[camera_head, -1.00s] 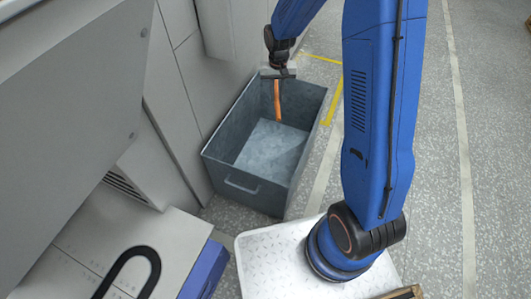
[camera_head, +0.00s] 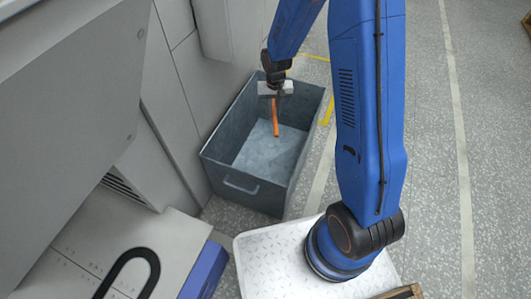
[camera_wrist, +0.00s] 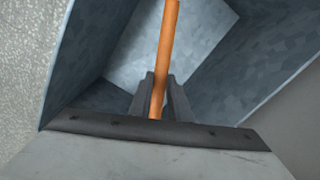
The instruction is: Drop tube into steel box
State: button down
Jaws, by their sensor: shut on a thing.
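The tube (camera_head: 275,118) is thin and orange. My gripper (camera_head: 274,97) is shut on its upper end, and the tube hangs down, slightly tilted, over the opening of the steel box (camera_head: 245,190). The box is grey, open-topped and has a handle on its near side. In the wrist view the tube (camera_wrist: 164,50) runs out from between the two dark fingers of my gripper (camera_wrist: 160,95), with the inside of the steel box (camera_wrist: 225,75) behind it. I cannot tell how far the tube's lower end is above the box floor. The visible box floor is bare.
A grey cabinet wall (camera_head: 178,110) stands close along the box's left side. A grey machine with a black handle (camera_head: 130,268) is at the lower left. Speckled floor (camera_head: 430,170) with pale and yellow lines lies open to the right.

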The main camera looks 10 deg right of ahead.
jog(key=c, duration=1.6)
grip_release()
jog(key=shift+o, duration=0.2)
notch_tip(320, 180, up, 17)
jog(key=shift+r, duration=0.2)
